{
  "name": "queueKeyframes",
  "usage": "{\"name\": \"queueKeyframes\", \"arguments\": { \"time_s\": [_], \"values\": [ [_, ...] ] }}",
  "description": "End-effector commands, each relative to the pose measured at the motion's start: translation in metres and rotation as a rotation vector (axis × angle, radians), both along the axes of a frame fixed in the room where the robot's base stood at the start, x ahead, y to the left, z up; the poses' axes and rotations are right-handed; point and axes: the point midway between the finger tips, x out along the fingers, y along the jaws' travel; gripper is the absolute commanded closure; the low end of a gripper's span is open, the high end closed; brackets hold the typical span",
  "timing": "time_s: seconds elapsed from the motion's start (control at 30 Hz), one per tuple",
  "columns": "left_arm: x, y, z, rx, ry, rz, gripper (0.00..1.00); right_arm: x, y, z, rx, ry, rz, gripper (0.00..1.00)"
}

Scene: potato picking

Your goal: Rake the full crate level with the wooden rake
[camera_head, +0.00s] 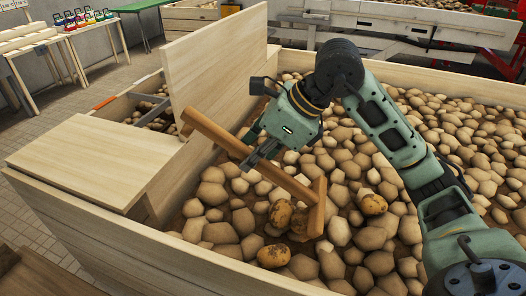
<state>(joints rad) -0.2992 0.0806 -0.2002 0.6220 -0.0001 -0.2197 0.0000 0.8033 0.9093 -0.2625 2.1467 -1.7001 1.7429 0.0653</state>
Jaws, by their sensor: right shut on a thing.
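A large wooden crate (480,88) fills the middle and right of the view. Brown potatoes (232,221) are heaped unevenly in it. The wooden rake (215,132) slants down from upper left to lower right, its short head board at the lower end among the potatoes. Whether the head touches them is hard to tell. My right gripper (256,151), on a green arm reaching in from the right, is shut around the middle of the rake handle. Its fingers partly hide the handle. My left gripper is not in view.
A wooden bench top (95,158) and an upright board (218,68) stand at the crate's left side. A sectioned bin (131,105) lies behind the bench top. Yellowish potatoes (274,255) lie near the rake head. A table (62,37) with colored containers stands back left.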

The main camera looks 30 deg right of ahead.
Motion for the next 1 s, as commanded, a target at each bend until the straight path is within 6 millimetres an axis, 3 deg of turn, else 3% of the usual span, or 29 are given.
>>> {"name": "queueKeyframes", "arguments": {
  "time_s": [1.0],
  "values": [
    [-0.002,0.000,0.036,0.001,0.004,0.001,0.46,0.048,0.052,0.005,0.001,-0.003,0.002,1.00]
  ]
}}
